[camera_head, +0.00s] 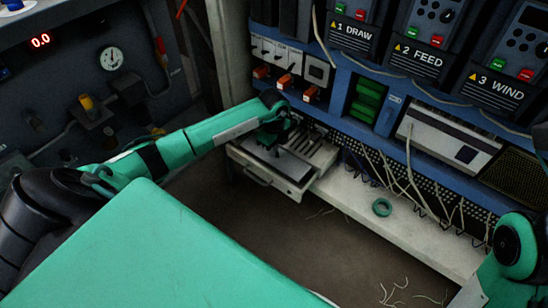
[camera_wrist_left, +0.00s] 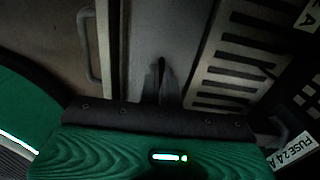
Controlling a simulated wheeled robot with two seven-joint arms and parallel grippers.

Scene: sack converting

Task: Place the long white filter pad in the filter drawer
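The filter drawer (camera_head: 296,188) is pulled out below the blue panel, and its front and handle also show in the left wrist view (camera_wrist_left: 88,45). A long, flat, pale grey piece that looks like the filter pad (camera_wrist_left: 195,45) lies inside the drawer, beside a slotted rack. In the head view this pad (camera_head: 291,168) is partly hidden by my left gripper (camera_head: 272,148). My left gripper (camera_wrist_left: 161,68) points down over the pad with its fingers together; I see nothing between them. I cannot tell whether the tips touch the pad. My right gripper is out of view.
A green ring (camera_head: 382,207) lies on the white ledge (camera_head: 350,200), below hanging threads. Orange-red switches (camera_head: 284,81) sit above the drawer. A gauge cabinet (camera_head: 75,110) stands at left.

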